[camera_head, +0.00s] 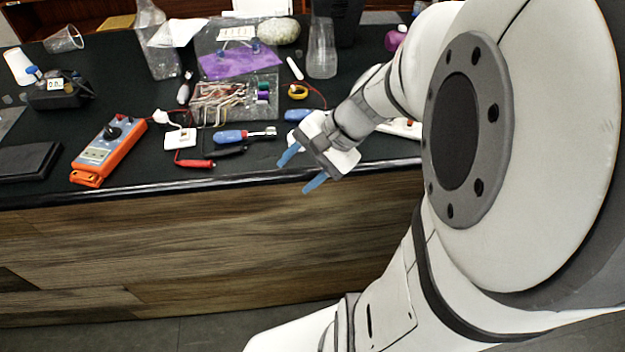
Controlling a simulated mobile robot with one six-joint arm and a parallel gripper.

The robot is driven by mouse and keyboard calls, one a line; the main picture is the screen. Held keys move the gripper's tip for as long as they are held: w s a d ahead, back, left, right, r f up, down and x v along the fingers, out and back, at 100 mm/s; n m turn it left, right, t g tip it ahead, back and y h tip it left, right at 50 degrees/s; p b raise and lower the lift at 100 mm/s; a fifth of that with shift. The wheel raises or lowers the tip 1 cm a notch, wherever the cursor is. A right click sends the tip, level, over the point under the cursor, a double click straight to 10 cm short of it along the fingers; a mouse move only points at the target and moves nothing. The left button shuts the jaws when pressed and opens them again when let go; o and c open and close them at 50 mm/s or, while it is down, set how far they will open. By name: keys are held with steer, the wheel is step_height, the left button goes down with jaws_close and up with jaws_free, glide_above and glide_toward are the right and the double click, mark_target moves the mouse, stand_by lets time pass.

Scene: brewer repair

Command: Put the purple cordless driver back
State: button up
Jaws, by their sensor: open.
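My gripper (302,169) is open and empty, its two blue fingertips apart just off the front edge of the table (120,188). A purple-magenta object (396,39) shows at the back right of the table, partly hidden behind my arm. It may be the purple cordless driver, but too little of it shows to be sure. My gripper is well in front of it and to its left, not touching it.
An orange meter (108,150) lies at the left. A blue-handled tool (240,136) and red-handled lead (194,164) lie left of my gripper. My arm hides the table's right side.

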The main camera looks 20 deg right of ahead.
steer(key=s+n+h, duration=0.2)
steer(key=n, duration=0.1)
steer(key=s+n+h, duration=0.2)
steer(key=n, duration=0.2)
steer(key=s+r+n+h, duration=0.1)
steer(key=n+h, duration=0.1)
steer(key=n, duration=0.1)
steer(key=shift+s+d+n+h, duration=0.2)
steer(key=shift+s+n+h, duration=0.1)
steer(key=shift+s, duration=0.1)
